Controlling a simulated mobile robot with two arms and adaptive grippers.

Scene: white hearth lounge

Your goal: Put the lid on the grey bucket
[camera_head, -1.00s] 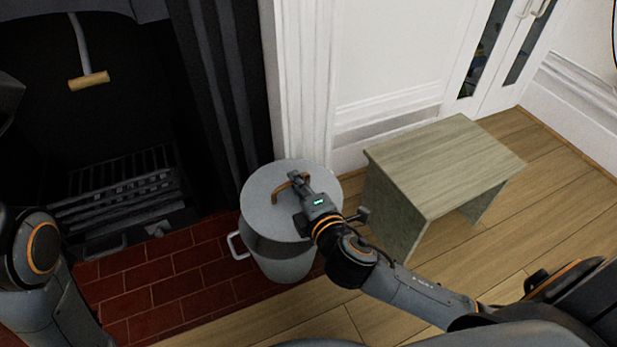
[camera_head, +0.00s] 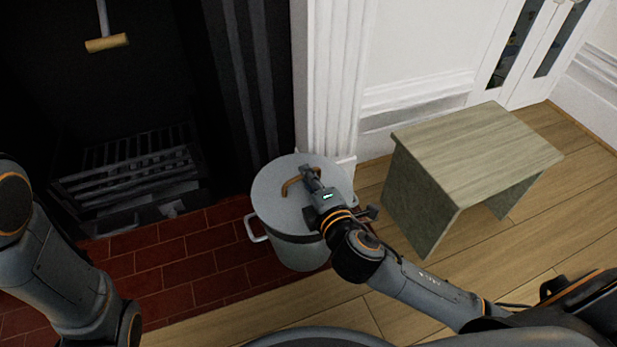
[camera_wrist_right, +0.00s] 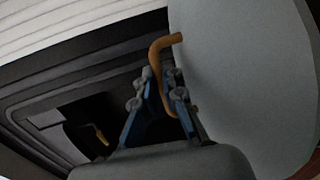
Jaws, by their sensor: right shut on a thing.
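The round grey lid (camera_head: 272,205) lies over the mouth of the grey bucket (camera_head: 298,256), close to its rim. A dark band shows below the lid's front edge, and I cannot tell whether the lid is fully seated. My right gripper (camera_head: 306,176) is shut on the lid's brown curved handle (camera_head: 287,187). In the right wrist view the gripper's fingers (camera_wrist_right: 163,82) close around the handle (camera_wrist_right: 163,45), with the lid's pale surface (camera_wrist_right: 245,80) beside them. The bucket's white side handle (camera_head: 255,229) shows at left. My left arm is at the left edge, its gripper out of sight.
The bucket stands by the red brick hearth (camera_head: 187,270), beside a white pilaster (camera_head: 333,75). A dark fireplace with a metal grate (camera_head: 130,170) is at left. A low wooden table (camera_head: 475,150) stands at right, with bare wooden floor (camera_head: 530,235) around it.

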